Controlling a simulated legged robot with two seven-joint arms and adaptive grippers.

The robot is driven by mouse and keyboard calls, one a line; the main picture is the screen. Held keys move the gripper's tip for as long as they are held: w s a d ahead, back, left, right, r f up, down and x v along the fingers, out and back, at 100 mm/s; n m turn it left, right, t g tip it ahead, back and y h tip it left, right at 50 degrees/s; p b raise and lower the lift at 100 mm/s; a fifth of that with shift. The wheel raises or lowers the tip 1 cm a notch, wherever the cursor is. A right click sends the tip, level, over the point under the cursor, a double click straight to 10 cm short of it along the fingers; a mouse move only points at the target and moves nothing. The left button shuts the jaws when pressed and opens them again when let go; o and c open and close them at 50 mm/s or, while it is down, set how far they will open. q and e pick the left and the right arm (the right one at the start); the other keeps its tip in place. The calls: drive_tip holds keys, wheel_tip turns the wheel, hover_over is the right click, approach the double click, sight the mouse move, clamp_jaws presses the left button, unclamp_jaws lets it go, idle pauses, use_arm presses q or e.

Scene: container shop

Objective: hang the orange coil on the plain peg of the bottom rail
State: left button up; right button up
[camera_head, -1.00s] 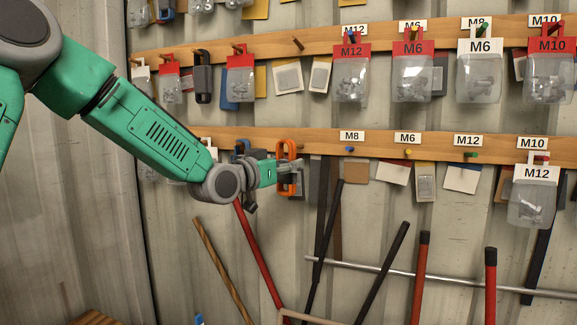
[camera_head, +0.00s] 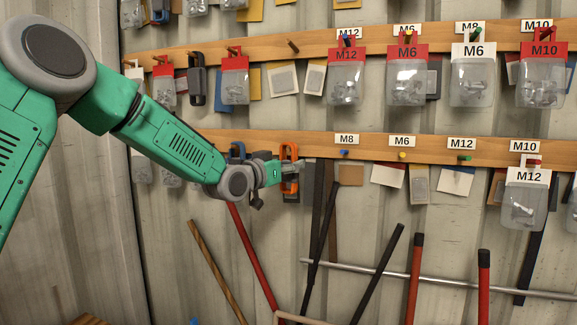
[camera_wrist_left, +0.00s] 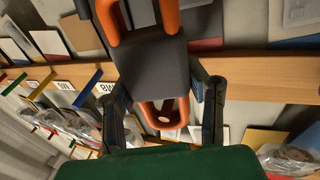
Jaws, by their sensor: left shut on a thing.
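The orange coil (camera_head: 290,153) is in front of the bottom rail (camera_head: 320,146), left of the M8 label. My left gripper (camera_head: 286,170) is shut on it. In the left wrist view the coil shows as orange loops (camera_wrist_left: 165,112) around a dark grey middle, between the two fingers (camera_wrist_left: 160,112) of my left gripper. No plain peg can be made out on the bottom rail; the coil and gripper cover part of the rail there. I cannot tell whether the coil touches a peg. My right gripper is not in view.
Right along the bottom rail are a blue peg (camera_head: 344,152), a yellow peg (camera_head: 402,155) and a green peg (camera_head: 464,158). An M12 bag (camera_head: 525,200) hangs under the M10 label. Long handles stand below.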

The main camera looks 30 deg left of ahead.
use_arm(q)
drive_tip(key=shift+w+a+f, duration=0.1)
drive_tip(key=shift+w, duration=0.5)
drive_tip(key=shift+w+a+f, duration=0.1)
drive_tip(key=shift+w, duration=0.5)
drive_tip(key=shift+a, duration=0.1)
drive_tip(key=o, duration=1.3)
